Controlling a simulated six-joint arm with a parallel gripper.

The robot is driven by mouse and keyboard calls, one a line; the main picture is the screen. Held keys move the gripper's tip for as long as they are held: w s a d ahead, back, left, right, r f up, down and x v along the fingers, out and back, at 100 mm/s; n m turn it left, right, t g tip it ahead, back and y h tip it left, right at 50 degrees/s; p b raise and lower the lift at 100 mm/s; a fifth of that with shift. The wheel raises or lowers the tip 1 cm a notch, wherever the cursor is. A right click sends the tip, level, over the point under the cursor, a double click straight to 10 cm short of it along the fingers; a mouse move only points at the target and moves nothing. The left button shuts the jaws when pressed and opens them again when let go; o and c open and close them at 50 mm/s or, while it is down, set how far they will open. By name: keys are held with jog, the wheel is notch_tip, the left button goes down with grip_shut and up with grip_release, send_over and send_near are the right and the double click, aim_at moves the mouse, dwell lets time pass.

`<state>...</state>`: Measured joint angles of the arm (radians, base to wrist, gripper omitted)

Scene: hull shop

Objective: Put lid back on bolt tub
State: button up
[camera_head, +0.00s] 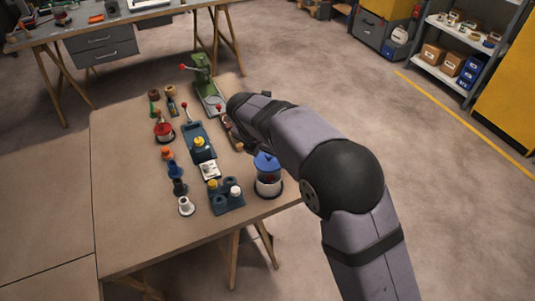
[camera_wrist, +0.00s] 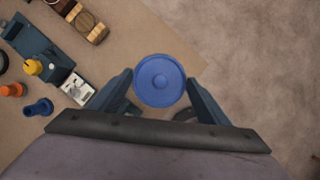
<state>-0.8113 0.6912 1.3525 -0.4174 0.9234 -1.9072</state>
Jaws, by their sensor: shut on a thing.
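My gripper (camera_wrist: 160,84) is shut on a round blue lid, with one finger on each side of its rim. The lid (camera_wrist: 160,72) shows from above in the wrist view, as a disc with a raised ring. In the head view the lid (camera_head: 266,160) appears at the top of the bolt tub (camera_head: 268,187), a pale round tub with a dark base near the table's right edge. I cannot tell whether lid and tub touch. My arm hides most of the gripper there, and the tub's opening is hidden.
A wooden block (camera_wrist: 85,22) lies upper left of the lid. The table's right edge is close; floor lies beyond.

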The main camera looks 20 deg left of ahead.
aim_at(267, 161)
jog(key=shift+f+b, duration=1.65)
jog(key=shift+b, duration=0.1)
jog(key=shift+f+b, duration=0.35)
jog(key=shift+f, duration=0.75)
jog(key=shift+p, duration=0.9)
jog(key=shift+f+p, duration=0.2)
jog(key=shift+p, duration=0.65)
dwell(1.1)
jog(key=o, duration=1.3)
jog(key=shift+r, duration=0.1)
